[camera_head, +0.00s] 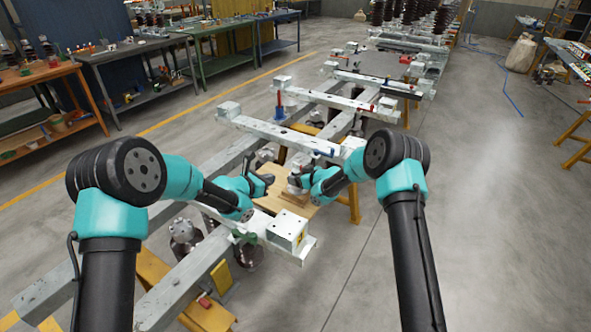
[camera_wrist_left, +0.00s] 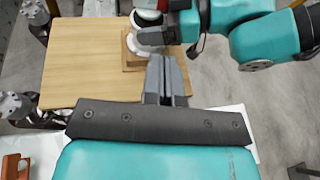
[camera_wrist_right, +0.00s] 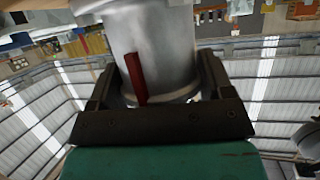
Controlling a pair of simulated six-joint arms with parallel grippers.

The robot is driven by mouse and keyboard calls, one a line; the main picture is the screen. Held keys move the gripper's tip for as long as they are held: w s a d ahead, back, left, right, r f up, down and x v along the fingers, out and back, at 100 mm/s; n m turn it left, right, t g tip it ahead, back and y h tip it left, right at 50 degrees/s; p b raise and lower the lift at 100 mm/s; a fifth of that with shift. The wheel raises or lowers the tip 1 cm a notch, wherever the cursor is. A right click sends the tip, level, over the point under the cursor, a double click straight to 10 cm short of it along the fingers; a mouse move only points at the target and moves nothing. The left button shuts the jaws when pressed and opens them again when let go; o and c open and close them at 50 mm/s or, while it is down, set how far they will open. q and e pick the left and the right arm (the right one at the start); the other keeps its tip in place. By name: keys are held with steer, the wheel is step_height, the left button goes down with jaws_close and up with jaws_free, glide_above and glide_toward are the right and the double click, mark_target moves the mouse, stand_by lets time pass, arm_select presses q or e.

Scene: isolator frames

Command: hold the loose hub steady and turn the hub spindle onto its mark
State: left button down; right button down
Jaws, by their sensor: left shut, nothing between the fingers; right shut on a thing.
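The hub is a pale metal piece with a round base (camera_wrist_left: 135,42), standing on a small wooden block (camera_wrist_left: 133,65). In the right wrist view its grey metal cylinder (camera_wrist_right: 172,45) fills the space between my fingers, with a red bar-like mark (camera_wrist_right: 135,75) on its side. My right gripper (camera_wrist_right: 158,85) is shut on this cylinder; it also shows in the head view (camera_head: 299,181). I cannot tell hub from spindle here. My left gripper (camera_wrist_left: 166,62) is shut and empty, just beside the block and apart from the hub; the head view shows it left of the hub (camera_head: 270,180).
The block sits on a light wooden board (camera_wrist_left: 85,60). Long grey steel beams (camera_head: 190,270) and white crossbars (camera_head: 285,135) surround the work spot. A white box-shaped end piece (camera_head: 288,230) stands close in front. Open floor (camera_head: 480,230) lies to the right.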

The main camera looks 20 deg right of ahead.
steer(key=shift+s+f, duration=0.1)
steer(key=shift+f, duration=0.15)
arm_select(q)
glide_toward(300, 167)
steer(key=x, duration=0.5)
steer(key=shift+d+f, duration=0.2)
steer(key=shift+f, duration=0.1)
steer(key=shift+w+d, duration=0.45)
steer(key=shift+d, duration=0.3)
